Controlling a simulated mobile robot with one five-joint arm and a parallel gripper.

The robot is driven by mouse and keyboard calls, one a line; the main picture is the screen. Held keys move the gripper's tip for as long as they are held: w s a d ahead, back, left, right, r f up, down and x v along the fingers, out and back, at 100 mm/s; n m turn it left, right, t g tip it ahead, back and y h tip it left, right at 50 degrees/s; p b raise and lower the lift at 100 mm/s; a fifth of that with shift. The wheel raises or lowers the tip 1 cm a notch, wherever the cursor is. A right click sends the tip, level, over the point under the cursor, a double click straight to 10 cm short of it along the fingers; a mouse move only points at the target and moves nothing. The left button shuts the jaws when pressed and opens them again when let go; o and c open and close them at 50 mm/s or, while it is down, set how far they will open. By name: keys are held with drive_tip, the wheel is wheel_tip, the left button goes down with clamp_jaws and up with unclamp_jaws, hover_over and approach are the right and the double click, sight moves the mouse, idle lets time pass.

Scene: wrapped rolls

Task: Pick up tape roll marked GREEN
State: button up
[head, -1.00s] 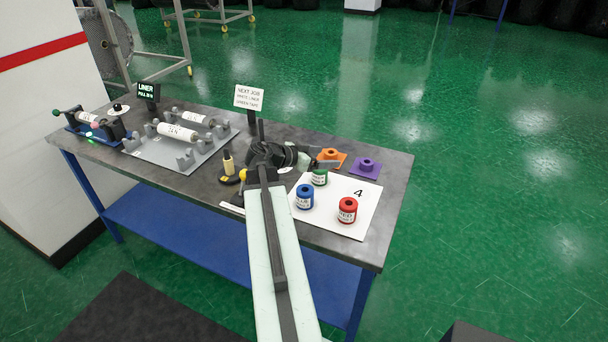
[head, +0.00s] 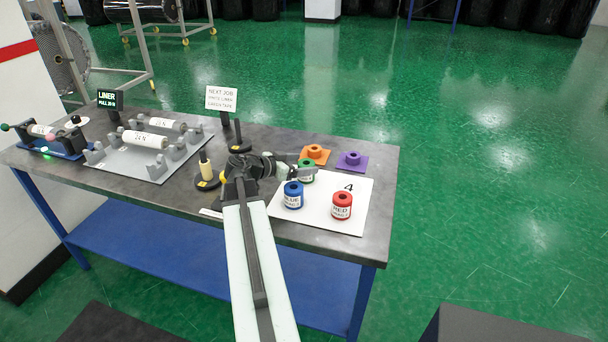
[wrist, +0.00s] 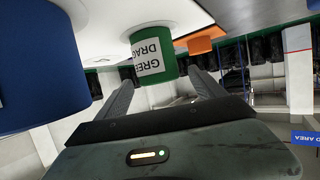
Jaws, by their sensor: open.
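The green tape roll (head: 307,174) stands on the white mat (head: 350,222), partly hidden by my gripper in the head view. I cannot tell whether the fingertips overlap the roll. Nothing is held.
The blue roll (head: 293,197) stands close to the green one and looms at left in the wrist view (wrist: 30,70). The red roll (head: 342,206) is at the mat's right. Orange (head: 315,154) and purple (head: 352,161) holders sit behind. A small post (head: 206,170) stands left of my arm.

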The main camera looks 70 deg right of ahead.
sight(309, 163)
drive_tip(key=b+x, duration=0.1)
drive_tip(key=x, duration=0.4)
drive_tip(key=shift+s+d+f+b, duration=0.1)
drive_tip(key=shift+b, duration=0.3)
drive_tip(key=c, duration=1.7)
